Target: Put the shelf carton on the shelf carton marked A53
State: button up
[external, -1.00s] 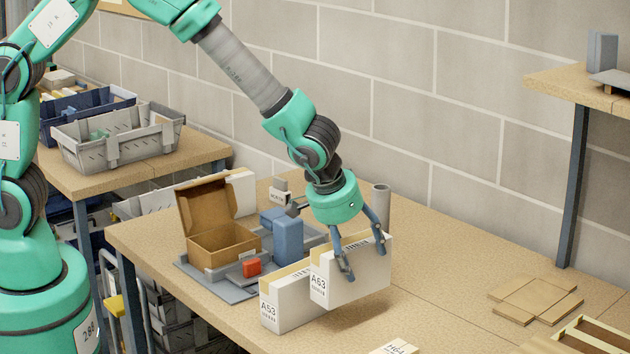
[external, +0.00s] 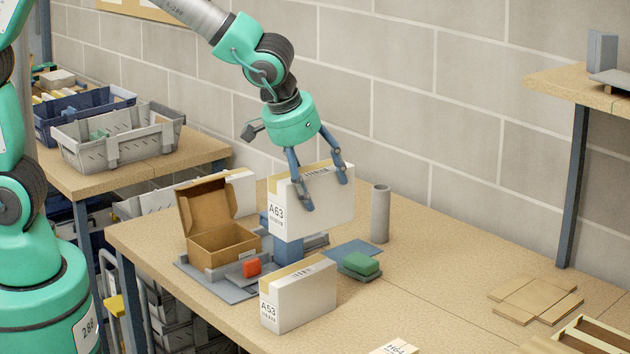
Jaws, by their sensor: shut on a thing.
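My gripper (external: 326,195) is shut on a white shelf carton (external: 332,209) whose label appears to read A63. It holds the carton upright in the air, above the blue block and the back of the grey tray area. The shelf carton marked A53 (external: 306,294) stands upright on the table, lower in the picture and clear of the held carton. Its tan-striped top is bare. The held carton hides part of the blue block behind it.
An open brown box (external: 222,238) and a red block (external: 252,267) are left of the A53 carton. A green block (external: 361,264) and a grey cylinder (external: 380,213) stand to the right. Flat boards (external: 537,300) lie at far right. The table between is clear.

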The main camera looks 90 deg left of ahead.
jog(key=s+d+f+p, duration=0.1)
jog(key=s+d+p, duration=0.1)
jog(key=s, duration=1.6)
jog(key=shift+s+a+f, duration=0.1)
jog(key=shift+f, duration=1.2)
jog(key=shift+s+f, duration=0.1)
jog(key=shift+f, duration=1.15)
jog(key=shift+w, duration=0.15)
jog(key=w+a, duration=0.1)
jog(key=w, duration=0.4)
jog(key=w+a+f, duration=0.1)
jog(key=w+a, duration=0.1)
jog(key=w, duration=0.3)
jog(key=w+a+p, duration=0.1)
jog(key=w, duration=0.4)
jog(key=shift+w+a+f, duration=0.1)
jog(key=shift+a+f, duration=0.05)
jog(key=shift+f, duration=0.1)
jog(key=shift+f, duration=1.75)
jog(key=shift+f, duration=0.15)
jog(key=o, duration=1.5)
